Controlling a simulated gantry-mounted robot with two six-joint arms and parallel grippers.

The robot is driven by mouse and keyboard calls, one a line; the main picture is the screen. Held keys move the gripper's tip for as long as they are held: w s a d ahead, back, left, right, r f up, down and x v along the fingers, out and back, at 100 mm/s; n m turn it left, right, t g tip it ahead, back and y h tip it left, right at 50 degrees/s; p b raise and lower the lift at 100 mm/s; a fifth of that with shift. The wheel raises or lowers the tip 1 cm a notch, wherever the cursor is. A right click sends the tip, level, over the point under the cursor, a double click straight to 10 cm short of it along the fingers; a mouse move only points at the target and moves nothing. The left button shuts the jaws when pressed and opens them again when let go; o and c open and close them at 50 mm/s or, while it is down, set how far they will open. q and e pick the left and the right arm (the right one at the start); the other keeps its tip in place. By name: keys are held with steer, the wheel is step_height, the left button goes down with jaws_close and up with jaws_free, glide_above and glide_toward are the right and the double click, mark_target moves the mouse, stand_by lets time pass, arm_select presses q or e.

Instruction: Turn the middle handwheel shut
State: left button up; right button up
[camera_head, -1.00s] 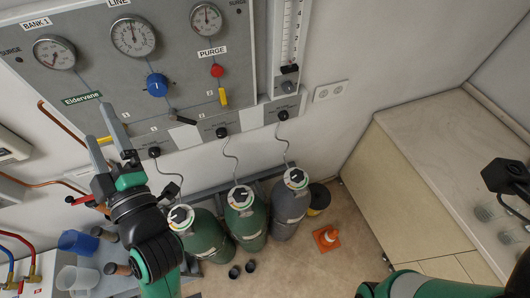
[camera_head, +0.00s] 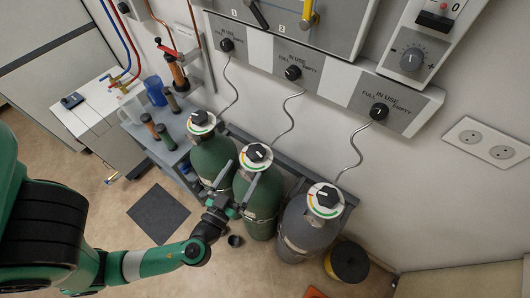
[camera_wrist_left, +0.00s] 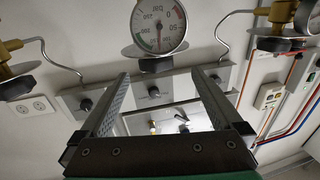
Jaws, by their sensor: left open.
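The middle handwheel (camera_head: 256,152) is a black knob on a pale dial disc with coloured marks, on top of the middle green cylinder (camera_head: 266,192). Its white pointer line shows. My left gripper (camera_head: 239,178) is open and empty, its two fingers pointing up in front of this cylinder, just below the handwheel in the picture. I cannot see it touching the handwheel. In the left wrist view the open fingers (camera_wrist_left: 160,82) frame a round gauge (camera_wrist_left: 158,25) that lies beyond them. My right gripper is out of view.
Similar handwheels top the left green cylinder (camera_head: 200,119) and the grey cylinder (camera_head: 324,198), close on either side. Black selector knobs (camera_head: 293,73) line the wall panel behind, joined by thin curled pipes. A bench with cups (camera_head: 155,91) stands left.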

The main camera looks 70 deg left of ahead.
mark_target(261, 145)
arm_select(q)
steer(key=shift+w+d, duration=0.1)
steer(key=shift+w, duration=0.2)
steer(key=p+x, duration=0.2)
steer(key=x, duration=0.8)
steer(key=shift+w+a+r, duration=0.1)
steer(key=shift+w+a, duration=0.15)
steer(key=shift+w, duration=0.1)
steer(key=shift+w+a, duration=0.2)
steer(key=shift+w, duration=0.05)
steer(key=c, duration=1.3)
